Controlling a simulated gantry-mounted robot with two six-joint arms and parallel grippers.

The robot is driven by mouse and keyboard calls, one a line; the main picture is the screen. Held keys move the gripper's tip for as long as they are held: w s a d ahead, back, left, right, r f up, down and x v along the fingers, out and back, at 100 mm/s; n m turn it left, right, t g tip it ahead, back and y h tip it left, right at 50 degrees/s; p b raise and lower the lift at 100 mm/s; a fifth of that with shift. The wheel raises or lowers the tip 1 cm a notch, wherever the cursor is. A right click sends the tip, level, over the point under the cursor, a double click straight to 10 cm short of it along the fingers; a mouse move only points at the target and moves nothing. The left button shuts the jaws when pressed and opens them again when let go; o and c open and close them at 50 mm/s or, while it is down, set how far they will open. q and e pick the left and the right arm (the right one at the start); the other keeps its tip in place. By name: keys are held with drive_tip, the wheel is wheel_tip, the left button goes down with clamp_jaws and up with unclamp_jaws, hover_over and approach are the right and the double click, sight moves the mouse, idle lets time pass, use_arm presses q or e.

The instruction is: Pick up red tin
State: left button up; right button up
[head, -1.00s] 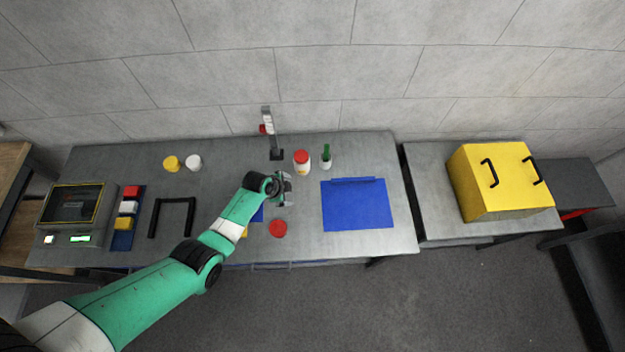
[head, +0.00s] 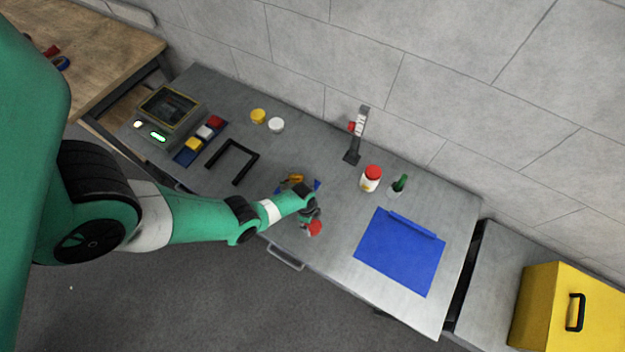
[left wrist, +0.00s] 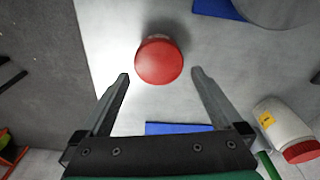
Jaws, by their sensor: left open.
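The red tin (head: 315,228) stands near the front edge of the grey bench, right at the end of my left arm in the head view. In the left wrist view the round red tin (left wrist: 159,61) lies just beyond and between the tips of my left gripper (left wrist: 160,75). That gripper is open, with its two fingers spread wider than the tin and nothing held. In the head view my left gripper (head: 310,221) partly covers the tin. My right gripper is not seen.
A white jar with a red lid (head: 371,178) and a green-topped container (head: 399,184) stand behind. A black frame (head: 250,154) and a device (head: 168,108) sit left. A slim stand (head: 357,135) is at the back.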

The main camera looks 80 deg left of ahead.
sight(312, 225)
use_arm(q)
drive_tip(key=shift+f, duration=0.2)
drive_tip(key=f+b, duration=0.5)
drive_tip(key=shift+w+d+f, duration=0.1)
drive_tip(key=shift+d+f, duration=0.1)
drive_tip(key=shift+r, duration=0.2)
drive_tip(key=c, duration=1.4)
